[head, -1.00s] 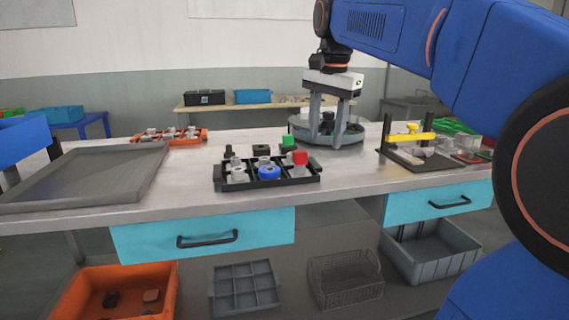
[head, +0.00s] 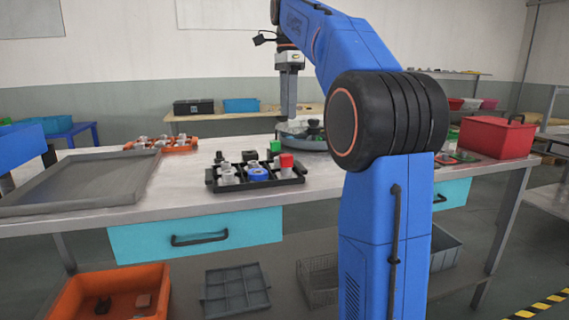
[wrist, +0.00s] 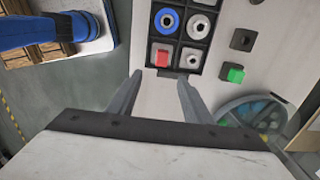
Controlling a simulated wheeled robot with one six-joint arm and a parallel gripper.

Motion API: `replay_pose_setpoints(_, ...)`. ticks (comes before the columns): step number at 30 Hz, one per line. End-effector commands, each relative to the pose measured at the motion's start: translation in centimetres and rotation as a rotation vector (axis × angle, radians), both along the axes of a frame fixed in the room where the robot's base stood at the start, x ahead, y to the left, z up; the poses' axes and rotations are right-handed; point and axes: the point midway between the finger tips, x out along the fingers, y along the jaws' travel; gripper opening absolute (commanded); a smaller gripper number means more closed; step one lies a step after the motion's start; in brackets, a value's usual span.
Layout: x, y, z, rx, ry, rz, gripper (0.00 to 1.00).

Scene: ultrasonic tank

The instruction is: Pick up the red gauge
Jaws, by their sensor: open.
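The red gauge (head: 286,161) is a small red block at the right end of the black compartment tray (head: 212,182) on the bench. In the wrist view the red gauge (wrist: 162,59) sits in a corner compartment, just beyond my fingertips. My gripper (head: 288,112) is above the bench, behind the tray and near the round grey dish. In the wrist view my gripper (wrist: 160,80) is open, with nothing between its fingers.
A green block (head: 275,146) stands behind the tray, beside a dark block (head: 249,155). The round grey dish (head: 305,143) is behind the tray. A blue ring (head: 258,174) lies in the tray. A large grey tray (head: 75,190) fills the left side of the bench.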

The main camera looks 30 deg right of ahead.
Motion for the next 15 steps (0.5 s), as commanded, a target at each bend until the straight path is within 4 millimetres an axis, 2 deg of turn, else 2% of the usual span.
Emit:
replay_pose_setpoints(9, 0.0, 0.1, -5.7, 0.001, 0.003, 0.001, 0.45)
replay_pose_setpoints(15, 0.0, 0.1, -8.3, 0.0, 0.001, 0.002, 0.45)
